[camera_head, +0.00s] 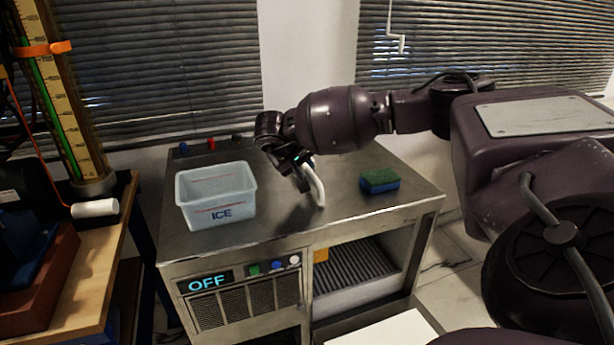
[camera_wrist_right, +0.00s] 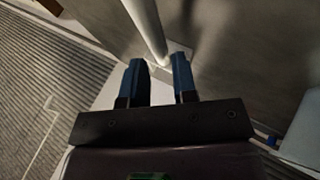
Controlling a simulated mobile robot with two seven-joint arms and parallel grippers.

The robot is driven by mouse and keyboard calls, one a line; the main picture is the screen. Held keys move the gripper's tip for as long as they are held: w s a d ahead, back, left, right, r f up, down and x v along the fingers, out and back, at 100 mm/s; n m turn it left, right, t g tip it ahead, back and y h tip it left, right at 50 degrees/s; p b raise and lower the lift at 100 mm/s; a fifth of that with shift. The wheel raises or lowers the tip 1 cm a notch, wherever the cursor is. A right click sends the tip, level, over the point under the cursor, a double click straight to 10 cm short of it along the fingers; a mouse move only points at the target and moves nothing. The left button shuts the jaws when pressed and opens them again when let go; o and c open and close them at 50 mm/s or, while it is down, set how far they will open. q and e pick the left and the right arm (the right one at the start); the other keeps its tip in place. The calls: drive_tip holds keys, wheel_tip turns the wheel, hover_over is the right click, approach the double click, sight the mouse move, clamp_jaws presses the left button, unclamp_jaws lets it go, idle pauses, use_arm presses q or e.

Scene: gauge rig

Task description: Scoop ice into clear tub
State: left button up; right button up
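The clear tub (camera_head: 233,205), a translucent box marked ICE with a red line, stands on the left of the steel machine top and looks empty. My right gripper (camera_head: 307,186) is over the middle of that top, right of the tub, at a white curved bar (camera_head: 317,188). In the right wrist view, its two blue fingertips (camera_wrist_right: 160,76) are apart, and the white bar (camera_wrist_right: 147,28) runs down between or just beyond them. I cannot tell whether they touch it. No scoop head or loose ice is clearly visible. My left gripper is out of view.
A wooden bench (camera_head: 88,270) with a tall gauge (camera_head: 62,100) stands at left.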

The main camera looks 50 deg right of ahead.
sight(309, 171)
drive_tip(key=x, duration=0.4)
drive_tip(key=shift+s+a+f+b, duration=0.1)
drive_tip(key=shift+s+a+b, duration=0.05)
drive_tip(key=shift+s+b, duration=0.25)
drive_tip(key=shift+w+d+f, duration=0.15)
drive_tip(key=shift+d+f, duration=0.2)
drive_tip(key=shift+f, duration=0.05)
drive_tip(key=shift+r, duration=0.1)
clamp_jaws()
drive_tip(key=shift+r, duration=0.1)
